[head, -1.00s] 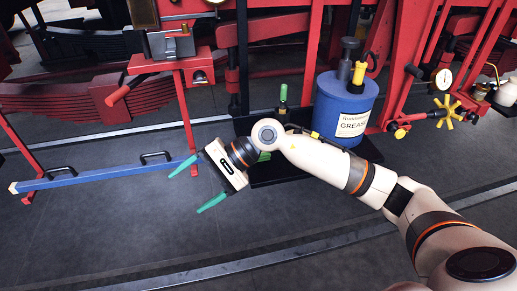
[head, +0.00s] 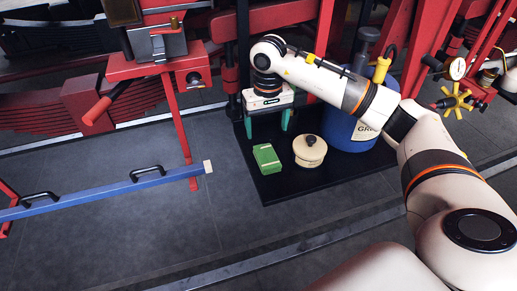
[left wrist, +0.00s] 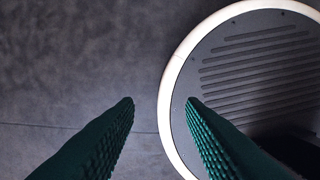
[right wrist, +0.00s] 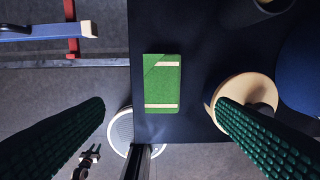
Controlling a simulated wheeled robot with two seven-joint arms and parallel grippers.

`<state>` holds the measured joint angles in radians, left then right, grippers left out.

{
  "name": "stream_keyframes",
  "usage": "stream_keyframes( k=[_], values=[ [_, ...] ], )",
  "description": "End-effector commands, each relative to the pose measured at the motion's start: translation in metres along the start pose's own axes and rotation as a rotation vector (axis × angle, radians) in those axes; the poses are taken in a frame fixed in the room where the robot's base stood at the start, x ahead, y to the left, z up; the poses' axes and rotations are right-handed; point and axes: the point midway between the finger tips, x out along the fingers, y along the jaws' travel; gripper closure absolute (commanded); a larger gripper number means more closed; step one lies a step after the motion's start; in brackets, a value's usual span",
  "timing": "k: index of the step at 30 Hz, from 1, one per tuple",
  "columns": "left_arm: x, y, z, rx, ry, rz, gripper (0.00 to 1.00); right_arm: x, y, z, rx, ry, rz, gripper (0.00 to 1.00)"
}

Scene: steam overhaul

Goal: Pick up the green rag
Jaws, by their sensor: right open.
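The green rag (head: 267,158) lies folded flat on a black tray (head: 290,191) on the floor. In the right wrist view the rag (right wrist: 162,82) has two pale bands and shows between my finger tips. My right gripper (head: 268,126) is open and points down, above and slightly behind the rag, with nothing between its fingers. My left gripper (left wrist: 160,101) shows only in its own wrist view, fingers apart and empty over the grey floor.
A cream round pot with a dark knob (head: 310,150) stands just right of the rag. A blue grease drum (head: 349,130) stands behind it, partly hidden by my arm. A blue bar with black handles (head: 100,193) extends at left. Front floor is clear.

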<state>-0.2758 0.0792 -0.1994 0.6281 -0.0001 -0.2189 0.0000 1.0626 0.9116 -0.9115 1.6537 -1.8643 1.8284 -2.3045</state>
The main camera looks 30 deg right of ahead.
Motion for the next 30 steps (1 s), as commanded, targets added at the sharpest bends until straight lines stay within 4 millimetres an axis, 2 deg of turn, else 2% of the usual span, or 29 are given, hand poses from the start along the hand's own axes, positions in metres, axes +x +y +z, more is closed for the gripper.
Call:
stream_keyframes(
  k=[2,6,11,17,23,30],
  values=[
    [-0.006,-0.001,-0.003,0.0,0.006,-0.001,0.64,0.012,-0.001,-0.001,0.001,0.007,-0.003,0.2],
    [-0.016,-0.004,-0.022,-0.001,0.033,-0.005,0.64,0.037,0.0,-0.001,0.001,0.007,-0.002,0.2],
    [-0.022,-0.006,-0.037,0.0,0.058,-0.008,0.64,0.057,0.0,0.0,0.0,0.004,0.001,0.2],
    [-0.03,-0.005,-0.029,0.0,0.048,-0.006,0.64,0.071,0.0,0.002,0.002,0.006,0.0,0.2],
    [-0.044,-0.002,-0.009,0.0,0.019,-0.004,0.64,0.102,-0.001,0.005,0.001,0.006,0.002,0.2],
    [-0.045,-0.002,-0.011,0.001,0.023,-0.004,0.64,0.115,-0.001,0.006,0.001,0.001,0.001,0.2]
  ],
)
